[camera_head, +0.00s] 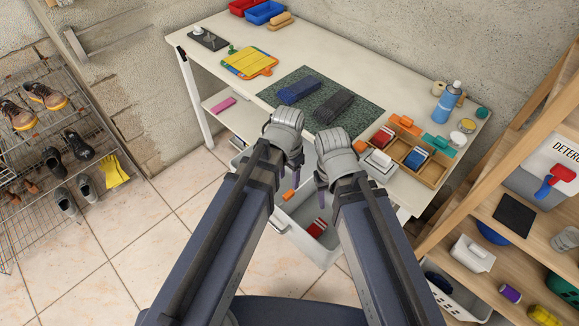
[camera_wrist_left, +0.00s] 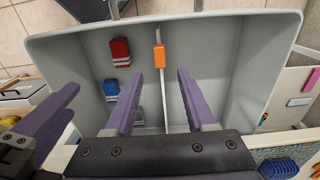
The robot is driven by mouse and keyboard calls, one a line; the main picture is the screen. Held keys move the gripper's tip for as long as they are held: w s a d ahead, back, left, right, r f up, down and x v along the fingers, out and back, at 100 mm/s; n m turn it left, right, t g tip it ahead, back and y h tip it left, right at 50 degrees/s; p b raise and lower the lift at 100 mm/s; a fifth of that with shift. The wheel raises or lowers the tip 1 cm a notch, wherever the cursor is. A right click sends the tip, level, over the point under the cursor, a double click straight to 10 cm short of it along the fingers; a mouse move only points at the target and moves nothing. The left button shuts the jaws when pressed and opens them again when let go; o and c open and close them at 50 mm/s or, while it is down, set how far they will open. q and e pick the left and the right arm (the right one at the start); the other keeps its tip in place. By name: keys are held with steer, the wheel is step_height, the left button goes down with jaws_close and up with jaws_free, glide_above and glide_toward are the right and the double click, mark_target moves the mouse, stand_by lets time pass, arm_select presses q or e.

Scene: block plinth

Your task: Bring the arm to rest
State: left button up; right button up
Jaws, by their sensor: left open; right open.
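My left gripper (camera_head: 294,168) and right gripper (camera_head: 323,198) hang side by side in front of the bench, over a grey bin (camera_head: 290,247). Wrist housings hide most of their fingers in the head view. In the left wrist view my left gripper (camera_wrist_left: 158,78) has its purple fingers apart with nothing between them. The bin (camera_wrist_left: 240,70) lies below it. My right gripper's purple fingers (camera_wrist_left: 45,125) show at the left edge of that view. Both grippers look empty.
The bin contains red (camera_wrist_left: 120,52) and blue blocks (camera_wrist_left: 111,89). A wooden shelf (camera_head: 490,200) stands right.

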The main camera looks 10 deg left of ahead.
arm_select(q)
steer(key=s+n+y, duration=0.1)
steer(key=s+n, duration=0.2)
steer(key=s, duration=0.3)
steer(key=shift+d+n, duration=0.15)
steer(key=shift+n, duration=0.25)
